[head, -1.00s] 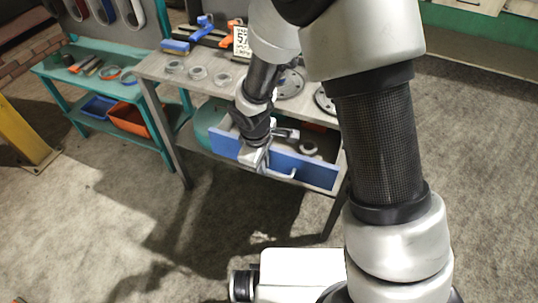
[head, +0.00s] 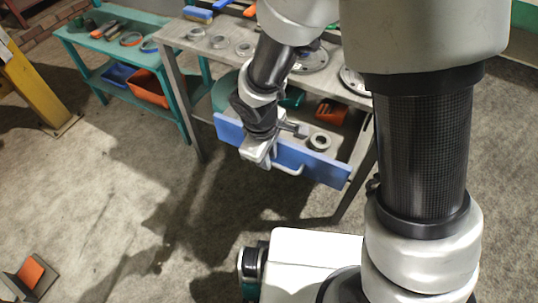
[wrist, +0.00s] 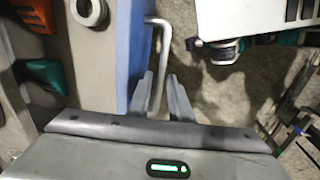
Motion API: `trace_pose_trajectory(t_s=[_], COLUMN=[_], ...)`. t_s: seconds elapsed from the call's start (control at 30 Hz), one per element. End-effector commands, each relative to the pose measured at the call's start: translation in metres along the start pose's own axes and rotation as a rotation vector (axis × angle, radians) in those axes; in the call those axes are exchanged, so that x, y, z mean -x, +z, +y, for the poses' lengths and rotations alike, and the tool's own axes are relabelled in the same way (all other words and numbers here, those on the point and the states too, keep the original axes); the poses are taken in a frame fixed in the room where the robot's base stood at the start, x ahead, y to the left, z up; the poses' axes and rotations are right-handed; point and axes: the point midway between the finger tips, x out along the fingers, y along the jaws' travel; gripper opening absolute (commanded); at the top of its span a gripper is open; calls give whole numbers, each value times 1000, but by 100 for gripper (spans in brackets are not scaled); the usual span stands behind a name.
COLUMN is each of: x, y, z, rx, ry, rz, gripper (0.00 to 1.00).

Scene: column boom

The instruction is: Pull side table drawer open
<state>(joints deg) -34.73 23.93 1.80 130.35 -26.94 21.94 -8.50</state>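The side table drawer has a blue front (head: 318,172) and stands pulled out from under the grey table in the head view. Its inside shows grey, with a metal ring and orange and green items. The pale bar handle (head: 290,171) is on the front's outer face. My gripper (head: 270,161) is at this handle. In the wrist view, the blue front (wrist: 128,50) is left of the handle (wrist: 166,45). The two fingers of my gripper (wrist: 160,80) stand apart, one on each side of the bar, with small gaps showing. Contact is not clear.
The grey side table (head: 190,47) carries rings and flanged discs. A teal bench (head: 95,68) with blue and orange bins stands left of it. A yellow post (head: 30,90) is farther left. The floor (head: 120,200) before the drawer is mostly clear.

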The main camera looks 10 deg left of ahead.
Motion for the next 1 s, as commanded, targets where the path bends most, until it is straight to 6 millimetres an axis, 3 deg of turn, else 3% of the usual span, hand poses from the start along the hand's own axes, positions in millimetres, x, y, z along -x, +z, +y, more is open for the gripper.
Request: trace_pose_trajectory(t_s=[0.33, 0.47, 1.0], x=[1, 11, 135], y=[0, 0, -1], z=[0, 1, 2], rx=[0, -1, -1], ry=[0, 1, 3], rz=[0, 2, 5], gripper=[28, 28, 28])
